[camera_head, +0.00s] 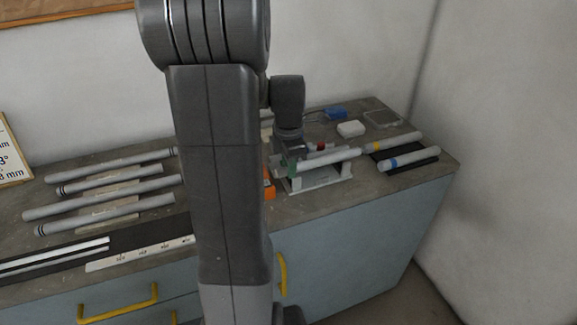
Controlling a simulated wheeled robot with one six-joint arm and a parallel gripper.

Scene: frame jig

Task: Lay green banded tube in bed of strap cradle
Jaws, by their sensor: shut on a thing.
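The green banded tube (331,159) is pale grey, with its green band near its left end. It lies roughly level above or in the strap cradle (320,183), a pale frame on the bench; I cannot tell whether it touches the bed. My gripper (297,162) comes down from above at the tube's left part and is shut on it. The fingertips are small and partly hidden. A small red part (321,146) shows just behind the tube. My own arm covers the area left of the cradle.
A yellow-banded tube (395,142) and a blue-banded tube (409,159) lie on a dark mat to the right. Several grey tubes (110,188) lie at the left. An orange thing (268,184) sits beside the cradle. A white box (351,129) and a blue thing (336,113) are behind.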

